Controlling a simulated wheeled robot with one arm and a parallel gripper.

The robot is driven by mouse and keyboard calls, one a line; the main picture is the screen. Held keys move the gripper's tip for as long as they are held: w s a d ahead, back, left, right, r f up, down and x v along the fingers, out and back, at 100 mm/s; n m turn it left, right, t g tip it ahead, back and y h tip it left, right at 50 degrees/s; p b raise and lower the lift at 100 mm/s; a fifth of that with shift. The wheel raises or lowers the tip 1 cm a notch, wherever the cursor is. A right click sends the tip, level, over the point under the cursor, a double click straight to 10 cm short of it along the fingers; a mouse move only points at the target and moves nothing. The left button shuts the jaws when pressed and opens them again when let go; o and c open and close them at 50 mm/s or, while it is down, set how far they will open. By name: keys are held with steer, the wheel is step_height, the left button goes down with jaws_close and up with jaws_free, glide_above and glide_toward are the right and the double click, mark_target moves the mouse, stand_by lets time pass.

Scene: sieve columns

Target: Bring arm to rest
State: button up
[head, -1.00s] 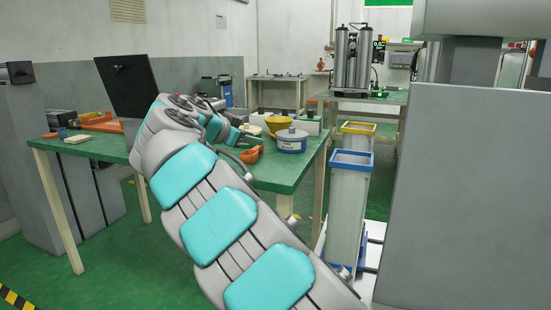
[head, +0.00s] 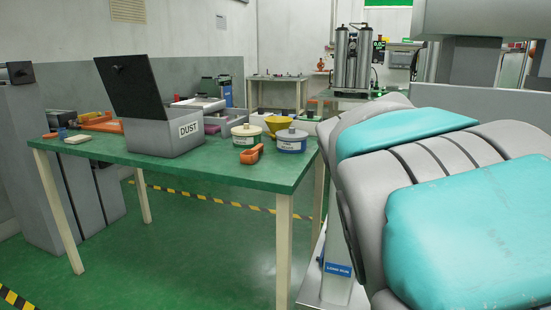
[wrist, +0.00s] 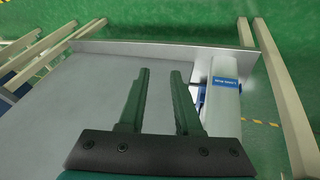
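My gripper (wrist: 162,100) shows in the wrist view with its two dark green fingers apart and nothing between them. It is above a grey flat surface (wrist: 110,65). A white column with a blue label (wrist: 225,82) stands just to the right of the fingers, apart from them. In the head view my arm fills the right side and the gripper itself is hidden. The lower part of a column with a blue label (head: 338,270) shows beside my arm; its top is hidden.
A green table (head: 210,173) holds an open grey DUST box (head: 165,138), two lidded tubs (head: 291,140), a yellow funnel (head: 278,123) and an orange object (head: 251,154). A tall grey panel (head: 480,103) stands behind my arm. The green floor (head: 190,250) at the left is open.

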steer(key=s+a+f+n+g+y, duration=0.1)
steer(key=s+a+f+n+y, duration=0.1)
steer(key=s+f, duration=0.5)
steer(key=s+a+f+n+g+y, duration=0.2)
steer(key=s+f, duration=0.4)
steer(key=s, duration=0.9)
steer(key=a+n, duration=0.1)
steer(key=a, duration=0.1)
steer(key=shift+s+a+f+n+y, duration=0.15)
steer(key=shift+a+f+n+y, duration=0.15)
steer(key=shift+a+f, duration=0.1)
